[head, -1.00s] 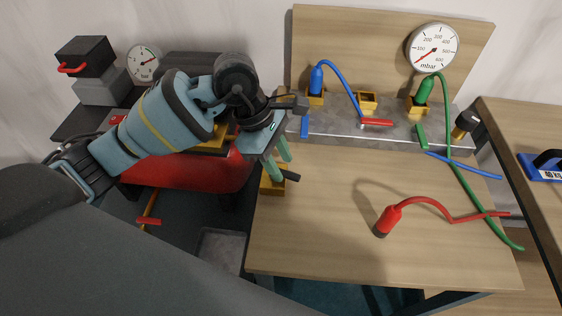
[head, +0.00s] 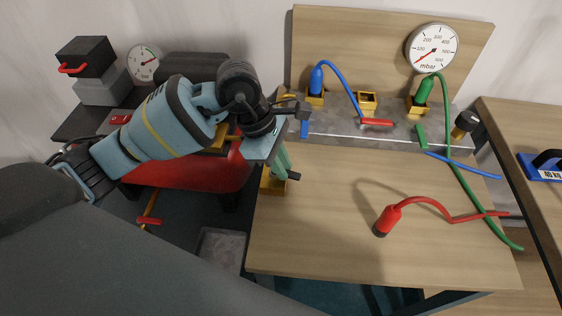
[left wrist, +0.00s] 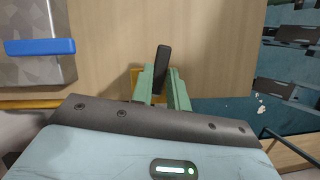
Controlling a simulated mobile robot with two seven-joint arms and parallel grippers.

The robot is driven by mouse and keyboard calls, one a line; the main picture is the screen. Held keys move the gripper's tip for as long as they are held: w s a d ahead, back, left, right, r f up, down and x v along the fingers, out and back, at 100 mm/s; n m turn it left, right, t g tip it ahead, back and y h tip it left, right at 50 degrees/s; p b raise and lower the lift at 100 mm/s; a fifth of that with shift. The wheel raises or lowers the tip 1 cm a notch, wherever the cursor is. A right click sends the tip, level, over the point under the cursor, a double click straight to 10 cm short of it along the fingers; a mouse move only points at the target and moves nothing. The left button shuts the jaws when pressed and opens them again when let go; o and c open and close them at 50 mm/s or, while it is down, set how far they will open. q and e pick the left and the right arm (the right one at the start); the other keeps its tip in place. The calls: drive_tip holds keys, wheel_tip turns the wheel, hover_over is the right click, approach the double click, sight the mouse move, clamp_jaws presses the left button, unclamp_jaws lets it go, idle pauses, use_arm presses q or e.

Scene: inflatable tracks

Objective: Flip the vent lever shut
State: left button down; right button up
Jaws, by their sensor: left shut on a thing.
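A black lever (head: 293,176) sticks out from a small brass block (head: 272,186) at the left edge of the wooden table. I take it as the vent lever; no label shows. My left gripper (head: 284,168) reaches down over the block with its green fingers shut on this lever. In the left wrist view, the lever (left wrist: 162,60) stands out between the two fingers (left wrist: 162,88), with a bit of the brass block (left wrist: 138,78) behind them. The lever's base is hidden by the fingers. My right gripper is not in view.
A grey manifold (head: 345,125) with blue, red and green levers stands behind. A blue hose plug (head: 316,78) and green plug (head: 423,92) sit on it. A loose red plug (head: 388,218) lies on the table. A red tank (head: 190,170) is under my left arm.

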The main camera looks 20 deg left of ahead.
use_arm(q)
drive_tip(key=shift+w+n+t+p, duration=0.25)
drive_tip(key=shift+n+t+p, duration=0.2)
drive_tip(key=shift+n, duration=0.85)
drive_tip(key=c, duration=1.4)
unclamp_jaws()
drive_tip(key=shift+o, duration=0.2)
drive_tip(key=shift+r, duration=0.1)
drive_tip(key=v, duration=0.7)
drive_tip(key=shift+r, duration=0.3)
drive_tip(key=shift+s+a, duration=0.1)
